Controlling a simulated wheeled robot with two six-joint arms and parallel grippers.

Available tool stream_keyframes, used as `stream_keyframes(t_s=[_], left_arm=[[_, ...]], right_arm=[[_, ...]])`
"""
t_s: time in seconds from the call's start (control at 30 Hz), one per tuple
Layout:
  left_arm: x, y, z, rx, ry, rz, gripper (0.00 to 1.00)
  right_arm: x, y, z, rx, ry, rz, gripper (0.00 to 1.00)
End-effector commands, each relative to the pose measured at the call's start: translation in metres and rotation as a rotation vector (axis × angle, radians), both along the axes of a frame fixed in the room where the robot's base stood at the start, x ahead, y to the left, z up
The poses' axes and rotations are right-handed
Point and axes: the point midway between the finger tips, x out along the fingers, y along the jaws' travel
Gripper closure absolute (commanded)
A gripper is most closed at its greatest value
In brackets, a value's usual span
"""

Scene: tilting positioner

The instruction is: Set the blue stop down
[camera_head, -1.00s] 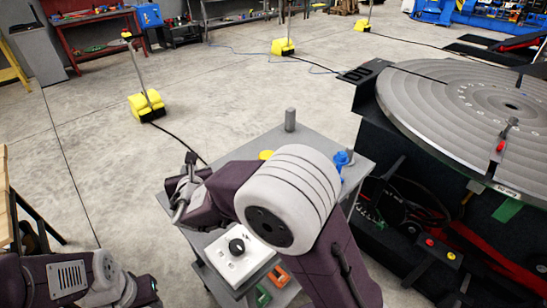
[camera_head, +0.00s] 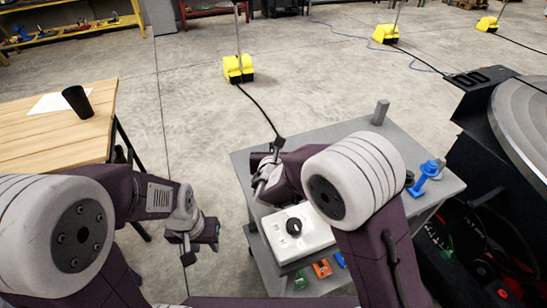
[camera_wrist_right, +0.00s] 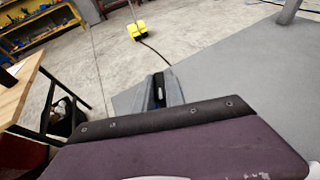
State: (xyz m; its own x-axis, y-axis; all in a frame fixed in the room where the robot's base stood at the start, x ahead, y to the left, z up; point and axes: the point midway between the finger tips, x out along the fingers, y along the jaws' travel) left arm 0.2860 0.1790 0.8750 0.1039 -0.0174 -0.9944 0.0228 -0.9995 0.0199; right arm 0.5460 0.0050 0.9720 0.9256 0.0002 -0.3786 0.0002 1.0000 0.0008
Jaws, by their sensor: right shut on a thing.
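A blue flanged piece (camera_head: 425,178), which looks like the blue stop, stands on the right part of the grey cart top (camera_head: 340,133). My right gripper (camera_head: 277,152) is above the far left part of the cart top, well left of the blue piece. In the right wrist view its fingers (camera_wrist_right: 160,92) are shut on a small dark thing (camera_wrist_right: 158,90); I cannot tell what it is. My left gripper (camera_head: 188,252) hangs over the floor left of the cart, and its jaw opening is unclear.
A grey cylinder (camera_head: 380,112) stands at the cart's far edge. A white box with a black knob (camera_head: 294,227) and small coloured parts (camera_head: 322,268) are at the near side. A wooden table (camera_head: 40,135) with a black cup (camera_head: 77,101) is left. The round positioner table (camera_head: 520,120) is right.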

Motion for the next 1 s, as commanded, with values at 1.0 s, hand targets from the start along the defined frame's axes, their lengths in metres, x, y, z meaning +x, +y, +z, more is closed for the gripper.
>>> stream_keyframes(t_s=[1.0], left_arm=[[0.0, 0.0, -0.006, 0.0, 0.0, 0.0, 0.64]], right_arm=[[-0.01, 0.001, -0.028, -0.001, 0.002, 0.004, 0.64]])
